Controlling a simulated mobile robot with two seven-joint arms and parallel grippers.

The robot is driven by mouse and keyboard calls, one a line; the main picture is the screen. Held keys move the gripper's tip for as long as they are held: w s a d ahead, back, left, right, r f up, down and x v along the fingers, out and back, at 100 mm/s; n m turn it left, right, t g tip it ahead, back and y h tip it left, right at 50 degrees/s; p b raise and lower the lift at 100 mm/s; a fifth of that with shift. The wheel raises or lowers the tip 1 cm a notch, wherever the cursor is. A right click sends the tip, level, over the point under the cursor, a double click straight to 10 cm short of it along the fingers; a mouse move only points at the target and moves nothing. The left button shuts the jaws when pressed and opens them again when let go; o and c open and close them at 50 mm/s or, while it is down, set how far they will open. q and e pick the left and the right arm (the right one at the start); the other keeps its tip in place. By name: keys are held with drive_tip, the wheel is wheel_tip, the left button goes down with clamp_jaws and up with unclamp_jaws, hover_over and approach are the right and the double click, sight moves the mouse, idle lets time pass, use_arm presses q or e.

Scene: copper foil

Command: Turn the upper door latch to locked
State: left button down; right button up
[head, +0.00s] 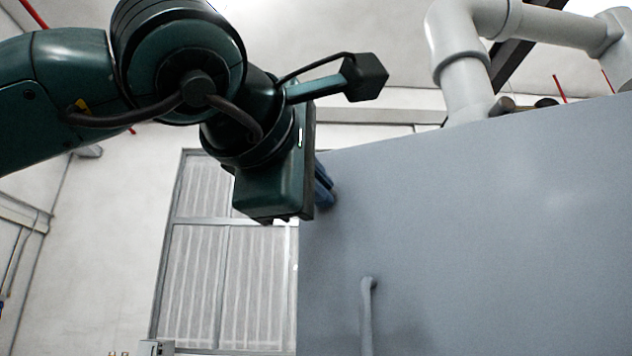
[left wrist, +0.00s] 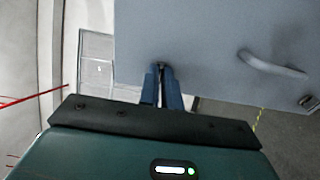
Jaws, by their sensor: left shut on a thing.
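The grey door (head: 480,220) fills the right side of the head view and the top of the left wrist view (left wrist: 210,35). My left gripper (head: 326,186) is at the door's upper left edge. Its blue fingers (left wrist: 162,88) are shut on the upper door latch (left wrist: 161,67), which shows only as a small dark piece between the fingertips. Most of the latch is hidden by the fingers, so its exact angle cannot be told. In the head view my gripper's body and fingers hide the latch. My right gripper is not in view.
A grey door handle (head: 367,312) sticks out below the gripper, and it also shows in the left wrist view (left wrist: 272,66). A dark fitting (left wrist: 308,103) sits at the door's far edge there. Thick pale pipes (head: 465,60) run above the door. A paned window (head: 225,260) is behind.

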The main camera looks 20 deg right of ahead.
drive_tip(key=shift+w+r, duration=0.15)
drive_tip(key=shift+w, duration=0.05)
use_arm(q)
drive_tip(key=c, duration=1.6)
unclamp_jaws()
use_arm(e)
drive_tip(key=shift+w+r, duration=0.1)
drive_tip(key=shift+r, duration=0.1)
